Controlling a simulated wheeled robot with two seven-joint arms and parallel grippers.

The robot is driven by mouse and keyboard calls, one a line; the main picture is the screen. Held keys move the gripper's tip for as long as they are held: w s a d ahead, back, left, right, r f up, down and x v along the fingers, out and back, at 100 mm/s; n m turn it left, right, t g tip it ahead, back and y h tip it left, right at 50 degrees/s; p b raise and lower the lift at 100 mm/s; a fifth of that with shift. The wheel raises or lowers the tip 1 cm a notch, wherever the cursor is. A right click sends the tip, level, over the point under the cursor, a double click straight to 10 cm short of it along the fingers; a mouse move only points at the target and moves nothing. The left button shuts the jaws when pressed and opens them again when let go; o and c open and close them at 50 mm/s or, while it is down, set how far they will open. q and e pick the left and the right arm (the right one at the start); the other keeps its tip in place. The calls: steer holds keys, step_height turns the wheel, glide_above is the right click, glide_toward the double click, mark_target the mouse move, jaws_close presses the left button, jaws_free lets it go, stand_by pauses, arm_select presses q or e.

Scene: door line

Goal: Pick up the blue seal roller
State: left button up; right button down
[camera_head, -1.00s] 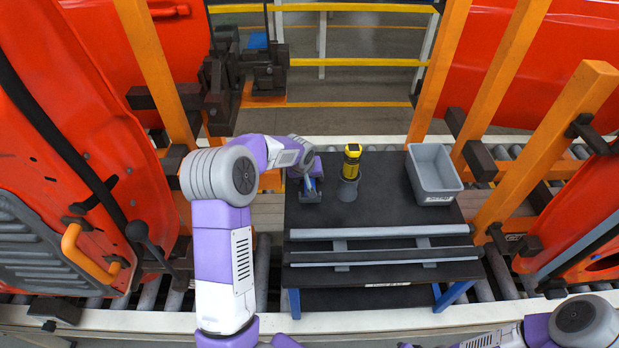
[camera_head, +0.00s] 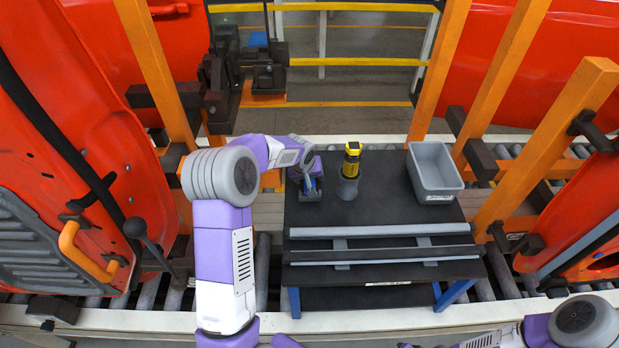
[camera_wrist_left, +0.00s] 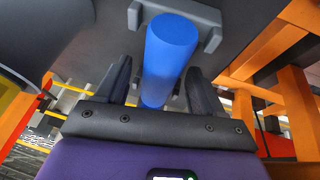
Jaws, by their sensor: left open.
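The blue seal roller (camera_wrist_left: 170,55) shows large in the left wrist view, with its blue cylinder lying between the two fingers of my left gripper (camera_wrist_left: 160,88). The fingers are apart, with a gap visible on each side of the roller. In the head view the roller (camera_head: 311,186) is a small blue piece at the table's left end, mostly hidden by my left gripper (camera_head: 309,188). It rests at a grey holder (camera_wrist_left: 212,28) whose ends show beside it. Only part of my right arm shows at the lower right of the head view; its gripper is out of sight.
The dark table (camera_head: 390,190) also holds a yellow-and-black tool in a grey cup (camera_head: 348,188) close right of my left gripper. A grey bin (camera_head: 435,172) stands at the right end. Grey strips (camera_head: 380,232) lie along the front. Orange posts and red car doors flank both sides.

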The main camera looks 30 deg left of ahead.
arm_select(q)
steer(key=c, duration=1.2)
steer(key=shift+r+p, duration=0.2)
steer(key=shift+p, duration=0.15)
step_height(320, 180, up, 10)
steer(key=shift+r, duration=0.1)
